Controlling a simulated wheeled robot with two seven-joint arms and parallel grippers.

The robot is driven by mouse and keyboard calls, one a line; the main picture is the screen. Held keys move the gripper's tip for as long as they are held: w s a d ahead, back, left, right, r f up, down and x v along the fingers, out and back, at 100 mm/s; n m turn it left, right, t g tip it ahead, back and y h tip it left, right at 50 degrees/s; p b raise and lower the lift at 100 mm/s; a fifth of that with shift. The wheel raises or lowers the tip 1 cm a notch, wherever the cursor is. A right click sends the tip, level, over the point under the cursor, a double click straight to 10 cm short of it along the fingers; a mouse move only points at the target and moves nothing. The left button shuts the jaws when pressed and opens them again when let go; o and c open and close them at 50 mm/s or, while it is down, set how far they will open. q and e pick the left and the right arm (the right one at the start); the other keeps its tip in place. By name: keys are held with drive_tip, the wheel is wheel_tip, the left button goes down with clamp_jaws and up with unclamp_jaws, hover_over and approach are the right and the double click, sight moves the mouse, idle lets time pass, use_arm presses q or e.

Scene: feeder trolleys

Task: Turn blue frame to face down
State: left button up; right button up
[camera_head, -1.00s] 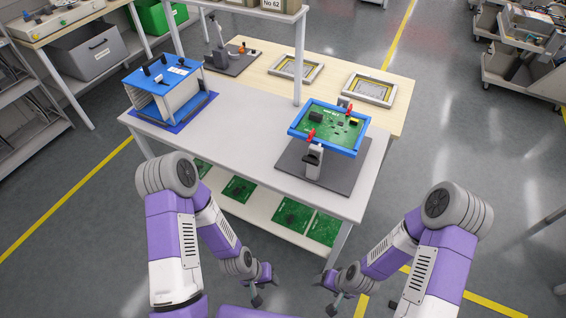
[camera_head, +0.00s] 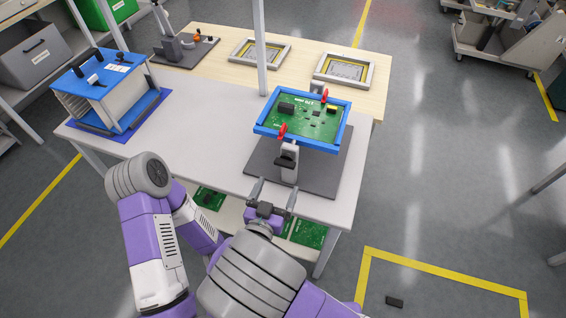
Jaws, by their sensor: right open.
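The blue frame (camera_head: 328,147) holds a green circuit board (camera_head: 300,115), its component side up, with red clips at its near and far edges. It sits tilted on a stand (camera_head: 290,160) with a black knob, on a dark grey base plate (camera_head: 320,178). My right gripper (camera_head: 273,188) is open and empty at the table's front edge, just short of the stand and below the frame. My left arm comes in from the left; its gripper is hidden behind my right arm.
A blue-topped rack (camera_head: 100,82) stands on a blue mat at the table's left. Two grey-yellow frames (camera_head: 345,68) lie on the wooden table behind. Green boards (camera_head: 308,233) lie on the lower shelf. The grey tabletop (camera_head: 205,120) between is clear.

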sight(284, 167)
drive_tip(key=shift+t+h, duration=0.3)
drive_tip(key=x, duration=0.3)
drive_tip(key=r+b+x, duration=0.1)
drive_tip(key=x, duration=0.2)
drive_tip(key=shift+w+a+r, duration=0.1)
drive_tip(key=shift+w+r, duration=0.1)
drive_tip(key=shift+w, duration=0.25)
drive_tip(key=c, duration=1.5)
drive_tip(key=shift+m, duration=0.3)
